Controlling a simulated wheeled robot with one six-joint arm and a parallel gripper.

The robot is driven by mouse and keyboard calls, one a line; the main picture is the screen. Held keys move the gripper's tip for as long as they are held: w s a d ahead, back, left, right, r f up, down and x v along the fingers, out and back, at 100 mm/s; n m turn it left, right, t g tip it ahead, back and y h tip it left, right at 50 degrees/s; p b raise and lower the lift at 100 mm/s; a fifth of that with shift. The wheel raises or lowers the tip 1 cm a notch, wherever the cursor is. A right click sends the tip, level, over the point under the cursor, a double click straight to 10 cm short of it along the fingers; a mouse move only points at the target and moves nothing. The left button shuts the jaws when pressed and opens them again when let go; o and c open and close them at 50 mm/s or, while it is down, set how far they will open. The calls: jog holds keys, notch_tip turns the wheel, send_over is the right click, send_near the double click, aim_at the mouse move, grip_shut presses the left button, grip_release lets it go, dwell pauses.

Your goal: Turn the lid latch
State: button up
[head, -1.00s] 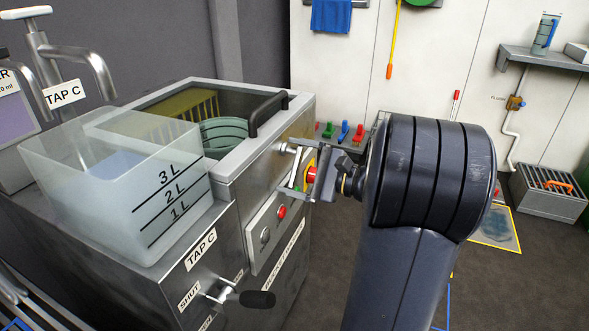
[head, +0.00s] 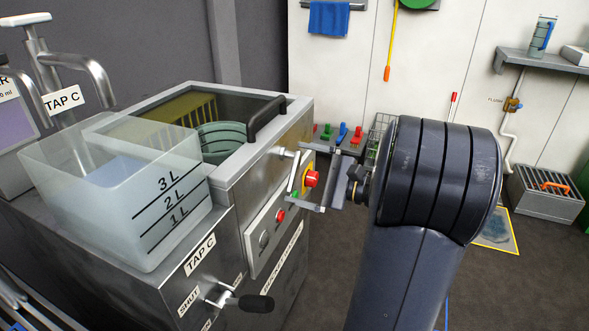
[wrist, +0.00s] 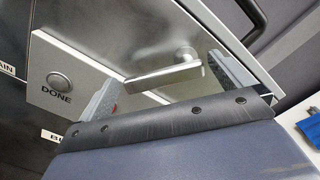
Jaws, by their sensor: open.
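The lid latch is a silver lever. In the wrist view the latch (wrist: 165,76) runs left from its round pivot and lies between my two fingers, with a gap on each side. In the head view the latch (head: 294,172) hangs down from its pivot on the steel machine's side, just below the lid edge, partly hidden by my gripper. My gripper (head: 306,177) is open around the latch area and holds nothing; its fingers also show in the wrist view (wrist: 165,84). The glass lid (head: 185,108) with its black handle (head: 267,113) is closed.
A red button (head: 312,179) on yellow sits close by my fingers. A round DONE button (wrist: 59,80) is left of the latch in the wrist view. A clear measuring tub (head: 120,195) stands left. A tap lever (head: 255,302) sticks out low in front.

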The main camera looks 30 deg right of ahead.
jog(key=p+v, duration=0.2)
jog(key=v, duration=0.6)
jog(key=shift+s, duration=0.1)
